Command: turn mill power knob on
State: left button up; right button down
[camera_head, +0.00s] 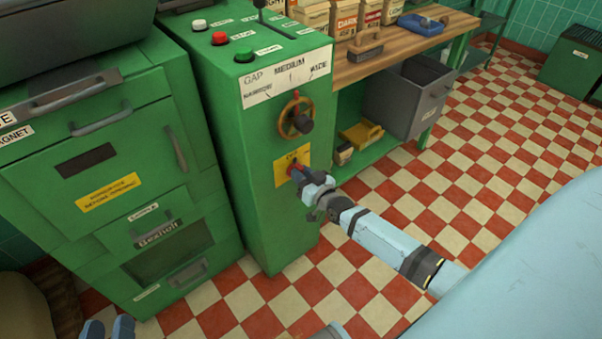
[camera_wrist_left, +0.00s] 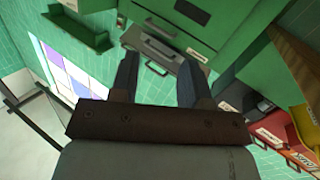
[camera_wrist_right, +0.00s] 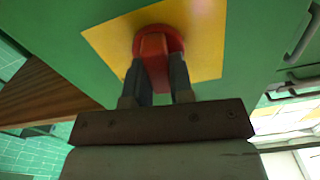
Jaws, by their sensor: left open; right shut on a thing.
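The red power knob (camera_wrist_right: 153,62) sits on a yellow plate (camera_wrist_right: 205,38) on the front of the green mill cabinet (camera_head: 235,150). In the head view the yellow plate (camera_head: 282,171) shows below the handwheel, and the knob is mostly covered by my gripper. My right gripper (camera_head: 300,178) is at the knob, and in the right wrist view its fingers (camera_wrist_right: 158,82) are shut on the knob's red grip from both sides. My left gripper (camera_head: 109,328) is open and empty at the bottom left, low in front of the green drawers. The left wrist view shows its fingers (camera_wrist_left: 158,78) apart.
A brass handwheel (camera_head: 296,116) with a dark hub stands out above the yellow plate. Green and red buttons (camera_head: 220,38) are on the cabinet top. The checkered floor (camera_head: 480,190) is clear.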

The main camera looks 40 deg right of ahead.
jog(key=m, duration=0.2)
jog(key=shift+d+m+p, duration=0.1)
jog(key=shift+m+p, duration=0.2)
jog(key=shift+p, duration=0.05)
jog(key=shift+d+m, duration=0.1)
jog(key=shift+m, duration=0.7)
jog(key=shift+f+m, duration=0.1)
jog(key=shift+m, duration=0.4)
jog(key=m, duration=0.3)
jog(key=shift+d+f+m, duration=0.1)
jog(key=shift+m, duration=0.3)
pick_arm(q)
jog(key=shift+s+a+f+g+y, duration=0.1)
jog(key=shift+a+f+g+y, duration=0.15)
jog(key=shift+f, duration=0.25)
jog(key=shift+s+a+f+g+y, duration=0.15)
jog(key=shift+f+y, duration=0.1)
jog(key=shift+f, duration=0.2)
pick_arm(e)
jog(key=shift+m, duration=0.6)
pick_arm(q)
jog(key=shift+r, duration=0.2)
jog(key=shift+f, duration=0.2)
pick_arm(e)
jog(key=c, duration=1)
grip_release()
